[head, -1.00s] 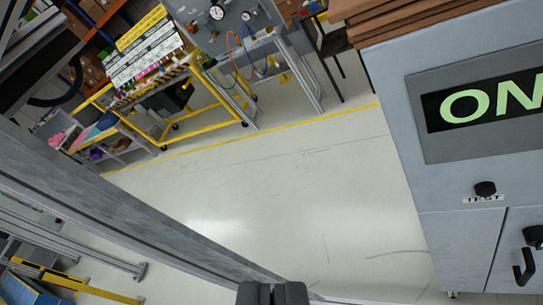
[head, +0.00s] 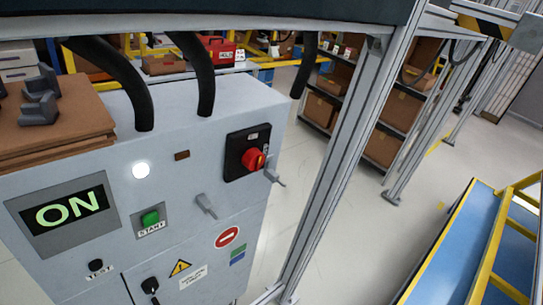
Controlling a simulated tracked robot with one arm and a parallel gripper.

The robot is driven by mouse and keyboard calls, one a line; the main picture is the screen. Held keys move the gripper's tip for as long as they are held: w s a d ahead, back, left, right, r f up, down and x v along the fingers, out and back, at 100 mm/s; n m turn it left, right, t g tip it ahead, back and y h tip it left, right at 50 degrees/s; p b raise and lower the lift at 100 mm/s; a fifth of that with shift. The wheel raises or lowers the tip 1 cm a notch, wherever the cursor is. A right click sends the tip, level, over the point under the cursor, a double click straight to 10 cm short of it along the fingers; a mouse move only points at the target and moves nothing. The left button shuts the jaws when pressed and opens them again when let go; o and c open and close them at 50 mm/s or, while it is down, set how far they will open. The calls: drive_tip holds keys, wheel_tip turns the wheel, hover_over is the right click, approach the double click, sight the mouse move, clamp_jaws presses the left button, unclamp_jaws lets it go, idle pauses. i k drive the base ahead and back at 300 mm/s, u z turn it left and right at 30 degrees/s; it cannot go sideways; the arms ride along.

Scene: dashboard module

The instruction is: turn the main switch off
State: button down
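The main switch is a red rotary knob (head: 252,159) on a black plate (head: 247,152) at the upper right of the grey cabinet's front. A small yellow part shows at the knob's right side. The exact angle of the knob is hard to read. A display (head: 66,208) on the left of the cabinet reads ON in green. My gripper is not in view now, so its distance to the knob cannot be told.
The cabinet also carries a green START button (head: 150,218), a lit white lamp (head: 141,170), a black TEST knob (head: 96,265) and grey handles (head: 206,206). A metal post (head: 335,150) stands close to the right. Beyond it are shelves with boxes and a blue-topped conveyor (head: 445,240).

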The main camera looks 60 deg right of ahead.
sight(253, 160)
drive_tip(key=z, duration=1.05)
